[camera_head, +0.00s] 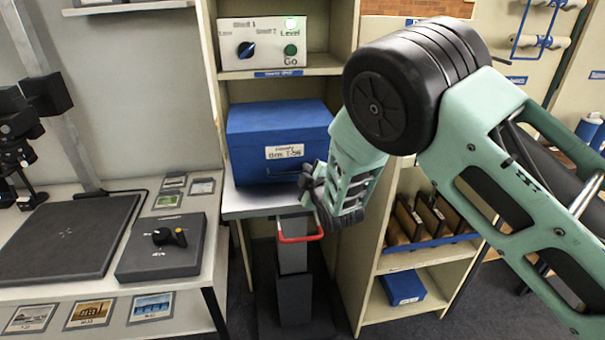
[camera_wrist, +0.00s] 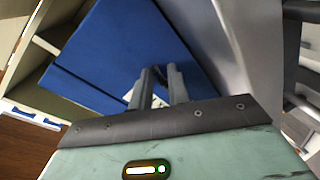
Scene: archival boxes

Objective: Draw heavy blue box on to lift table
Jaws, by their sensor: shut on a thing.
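The heavy blue box (camera_head: 262,130) sits in the middle bay of the cream shelving, its white label facing out. Its blue surface fills much of the wrist view (camera_wrist: 125,45). The lift table's pale top (camera_head: 250,207) is directly below and in front of the box, on a grey column (camera_head: 293,255) with a red handle (camera_head: 300,239). How far the box rests on the top is unclear. My gripper (camera_head: 308,180) is at the box's front right. In the wrist view its fingers (camera_wrist: 158,82) are close together, shut on the front handle, which they mostly hide.
A control panel (camera_head: 262,43) above has a blue knob, a green Go button and a lit green lamp by "Level". The shelf's left upright (camera_head: 212,80) and right upright (camera_head: 345,235) flank the lift table. A workbench (camera_head: 190,285) stands left. Dark floor shows below.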

